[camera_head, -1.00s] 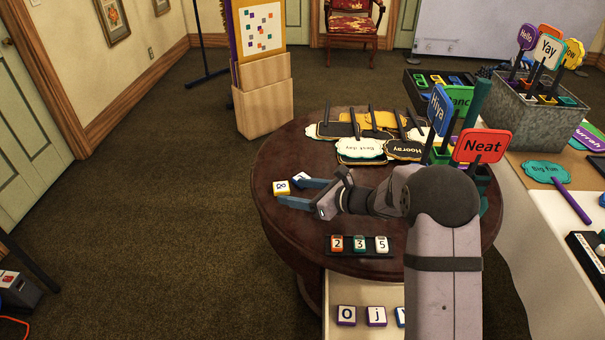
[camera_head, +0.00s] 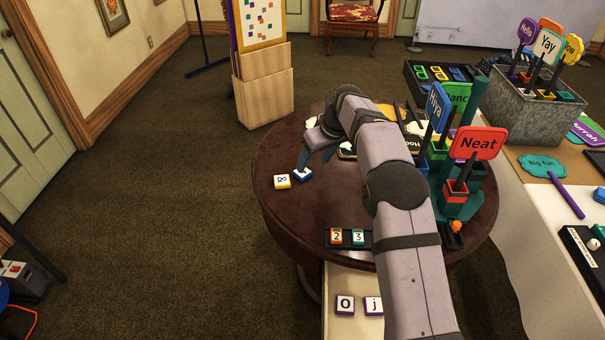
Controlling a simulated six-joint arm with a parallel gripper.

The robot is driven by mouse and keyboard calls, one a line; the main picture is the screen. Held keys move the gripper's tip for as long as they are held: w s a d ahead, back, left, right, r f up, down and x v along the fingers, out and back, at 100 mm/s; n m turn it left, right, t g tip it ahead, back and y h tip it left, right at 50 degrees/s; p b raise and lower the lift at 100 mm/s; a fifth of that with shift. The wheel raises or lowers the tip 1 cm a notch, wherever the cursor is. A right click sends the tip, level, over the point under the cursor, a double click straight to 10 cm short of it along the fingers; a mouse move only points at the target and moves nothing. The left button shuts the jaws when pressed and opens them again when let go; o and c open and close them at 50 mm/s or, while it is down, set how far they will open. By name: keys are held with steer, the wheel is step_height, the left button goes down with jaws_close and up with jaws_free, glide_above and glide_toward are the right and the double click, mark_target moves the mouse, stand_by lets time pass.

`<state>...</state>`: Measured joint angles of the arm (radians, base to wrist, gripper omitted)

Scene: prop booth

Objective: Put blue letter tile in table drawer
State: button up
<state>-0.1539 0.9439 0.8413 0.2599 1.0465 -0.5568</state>
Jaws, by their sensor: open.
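The blue letter tile (camera_head: 303,175), with a white top, lies on the round dark wooden table (camera_head: 300,215) near its left edge. My gripper (camera_head: 303,161) points down at the tile, its fingers at or just above it. It is open, but I cannot tell whether a finger touches the tile. The arm hides part of the gripper. The table drawer (camera_head: 337,280) is pulled out below the front of the table. Tiles marked O (camera_head: 345,305) and j (camera_head: 374,306) lie in it; my arm covers its right side.
A yellow-edged number tile (camera_head: 282,181) sits just left of the blue tile. A black rack with number tiles (camera_head: 336,237) lies near the table's front. Sign holders with a red Neat sign (camera_head: 477,143) stand on the right. Flat signs lie at the back, partly hidden.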

mark_target(308, 175)
steer(key=shift+s+n, duration=0.1)
steer(key=shift+n, duration=1)
steer(key=shift+d+p+x, duration=0.15)
steer(key=shift+p+x, duration=0.2)
steer(key=shift+x, duration=1.5)
steer(key=shift+d+p+x, duration=0.1)
steer(key=shift+p+x, duration=0.2)
steer(key=shift+x, duration=1.6)
steer(key=c, duration=1.2)
steer(key=shift+r, duration=0.2)
step_height(308, 175, up, 10)
steer(key=shift+f+p, duration=0.15)
steer(key=shift+p, duration=0.4)
